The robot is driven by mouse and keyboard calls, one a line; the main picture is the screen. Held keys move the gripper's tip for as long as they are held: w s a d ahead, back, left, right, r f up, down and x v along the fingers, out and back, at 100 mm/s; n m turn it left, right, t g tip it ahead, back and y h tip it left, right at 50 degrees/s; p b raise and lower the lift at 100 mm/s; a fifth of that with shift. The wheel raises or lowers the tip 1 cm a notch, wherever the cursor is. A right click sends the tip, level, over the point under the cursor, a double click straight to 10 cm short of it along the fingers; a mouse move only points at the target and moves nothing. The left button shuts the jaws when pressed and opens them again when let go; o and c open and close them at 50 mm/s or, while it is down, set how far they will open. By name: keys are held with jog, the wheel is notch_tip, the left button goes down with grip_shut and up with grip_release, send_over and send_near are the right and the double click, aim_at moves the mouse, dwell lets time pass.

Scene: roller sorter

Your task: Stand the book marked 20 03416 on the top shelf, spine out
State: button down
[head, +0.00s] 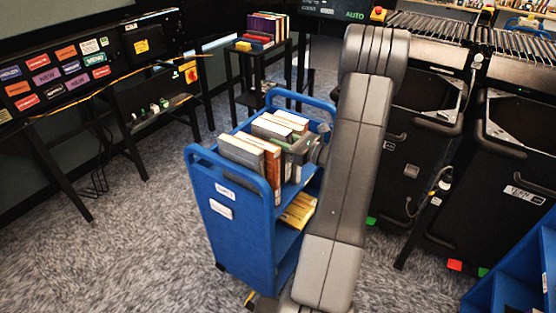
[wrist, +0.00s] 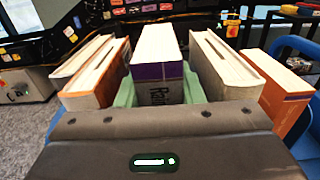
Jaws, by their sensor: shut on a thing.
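My gripper (wrist: 158,90) is shut on a thick book (wrist: 160,70) with a purple spine and pale page edges; its green pads lie along both sides. Part of the spine lettering shows, but I cannot read a number on it. The book is upright between neighbouring books on the top shelf of a blue cart (head: 228,203). In the head view my gripper (head: 298,150) is at the cart's right side, partly hidden by my arm. I cannot tell whether the book rests on the shelf.
Pale books with orange spines stand left (wrist: 88,75) and right (wrist: 280,90) of the held book, with a pale book (wrist: 225,65) close on its right. A yellow item (head: 298,210) lies on the cart's lower shelf. Black bins (head: 420,150) stand right; carpet is clear at left.

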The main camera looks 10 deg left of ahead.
jog(key=shift+f+p, duration=0.3)
jog(key=shift+f, duration=2.6)
jog(key=shift+f, duration=0.2)
jog(key=c, duration=1)
grip_release()
jog(key=shift+o, duration=0.2)
jog(key=shift+r, duration=0.1)
jog(key=b+v, duration=0.2)
jog(key=v, duration=1)
jog(key=shift+a+r, duration=0.1)
jog(key=shift+r, duration=0.05)
